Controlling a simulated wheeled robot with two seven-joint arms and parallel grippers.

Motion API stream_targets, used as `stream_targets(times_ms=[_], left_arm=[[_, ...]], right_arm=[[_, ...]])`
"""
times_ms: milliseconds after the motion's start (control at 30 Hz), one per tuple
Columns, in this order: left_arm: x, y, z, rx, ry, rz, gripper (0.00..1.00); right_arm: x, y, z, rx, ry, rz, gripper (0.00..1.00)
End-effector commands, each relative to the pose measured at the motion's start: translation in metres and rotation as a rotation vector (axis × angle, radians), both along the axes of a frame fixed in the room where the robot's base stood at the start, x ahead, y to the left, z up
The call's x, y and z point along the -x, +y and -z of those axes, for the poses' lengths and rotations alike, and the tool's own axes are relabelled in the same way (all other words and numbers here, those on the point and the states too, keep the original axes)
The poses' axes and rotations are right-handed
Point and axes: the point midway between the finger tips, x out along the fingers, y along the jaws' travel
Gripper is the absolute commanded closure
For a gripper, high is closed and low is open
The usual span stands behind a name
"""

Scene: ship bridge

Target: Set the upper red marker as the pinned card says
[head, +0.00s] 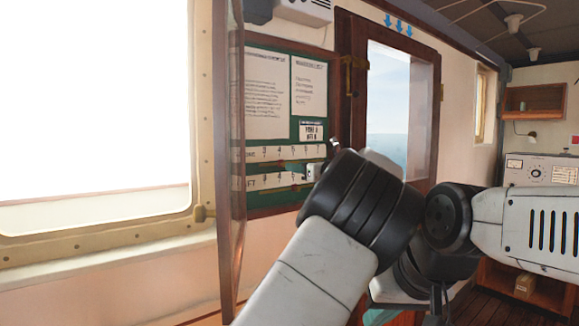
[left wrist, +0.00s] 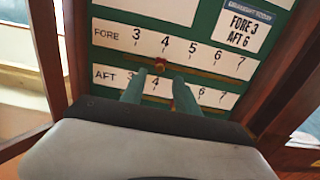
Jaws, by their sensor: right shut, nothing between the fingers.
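The upper red marker (left wrist: 160,66) sits on the rail under the FORE strip (left wrist: 205,56), just below the 4. It is small in the head view (head: 281,163). The pinned card (left wrist: 244,27) reads FORE 3, AFT 6. My left gripper (left wrist: 159,80) is open; its two teal fingers stand apart just below the marker, one to each side. I cannot tell whether they touch it. In the head view my black wrist hides most of that gripper. My right gripper (head: 378,312) shows partly at the bottom, away from the board. The lower marker is not clearly visible.
The AFT strip (left wrist: 110,76) runs below, partly behind the fingers. Wooden frame edges (left wrist: 50,60) flank the board closely. In the head view an open door panel (head: 230,200) stands left of the board, with paper notices (head: 266,92) pinned above the strips.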

Motion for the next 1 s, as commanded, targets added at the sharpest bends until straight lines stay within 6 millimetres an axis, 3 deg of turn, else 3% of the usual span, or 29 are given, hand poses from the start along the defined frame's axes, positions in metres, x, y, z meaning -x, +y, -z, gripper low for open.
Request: stream_targets(times_ms=[300, 667, 867, 1000], left_arm=[[-0.038, 0.028, 0.0, -0.001, -0.001, -0.001, 0.63], [-0.043, 0.031, 0.0, -0.001, 0.001, 0.001, 0.63], [-0.043, 0.031, 0.0, -0.001, 0.001, 0.0, 0.98], [-0.043, 0.031, 0.0, 0.0, 0.0, 0.0, 1.0]], right_arm=[[0.0, 0.0, 0.0, 0.0, 0.001, 0.0, 1.0], [0.0, 0.0, 0.0, 0.0, 0.001, 0.0, 1.0], [0.0, 0.0, 0.0, 0.0, 0.001, 0.0, 1.0], [0.0, 0.0, 0.0, 0.0, 0.001, 0.0, 1.0]])
